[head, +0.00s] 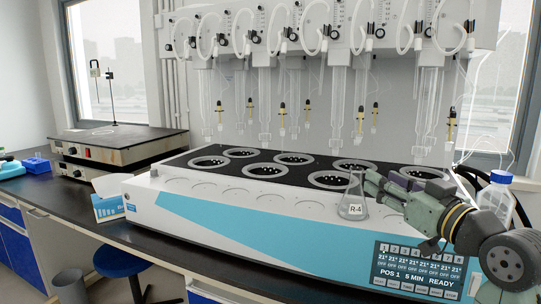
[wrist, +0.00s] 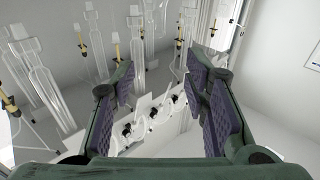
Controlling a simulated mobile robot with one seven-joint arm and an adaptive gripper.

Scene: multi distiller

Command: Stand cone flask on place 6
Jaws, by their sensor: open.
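The cone flask (head: 353,209), clear glass with an R-4 label, stands upright on the white front ledge of the distiller in the head view. My gripper (head: 371,183) is just to the right of its neck. In the wrist view my gripper (wrist: 157,78) has its two purple-padded fingers spread apart, with nothing held between them. The flask does not show clearly in the wrist view. The distiller (head: 185,205) has two rows of round heating places on its black top; one front place (head: 331,179) lies just left of the flask. No place numbers are readable on the top.
Glass tubes (head: 340,110) with yellow-black fittings hang over the heating places. A display panel (head: 420,268) is on the front right. A blue-capped bottle (head: 497,200) stands at the right, behind my arm. A hotplate stack (head: 115,148) stands at the left.

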